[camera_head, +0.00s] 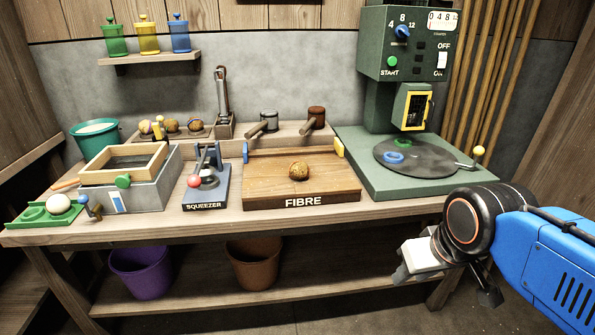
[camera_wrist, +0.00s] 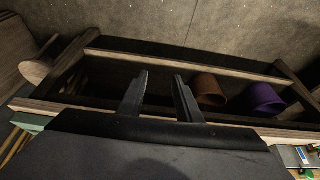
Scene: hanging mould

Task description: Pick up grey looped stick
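The grey looped stick (camera_head: 221,90) stands upright in a small holder (camera_head: 225,128) at the back of the bench, left of the middle. Its lower end is hidden in the holder. My gripper (camera_head: 405,270) is in front of the bench at the right, low near the bench's front edge and far from the stick. In the wrist view my gripper (camera_wrist: 160,85) shows two dark fingers apart with nothing between them. The stick is not in the wrist view.
A green machine (camera_head: 410,100) with a turntable stands at the right. The FIBRE board (camera_head: 270,188) carries a brown ball, and the squeezer (camera_head: 206,180) stands beside it. Two mallets (camera_head: 268,122) (camera_head: 316,116) lie right of the stick. Purple (camera_head: 142,270) and orange (camera_head: 253,265) buckets sit below.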

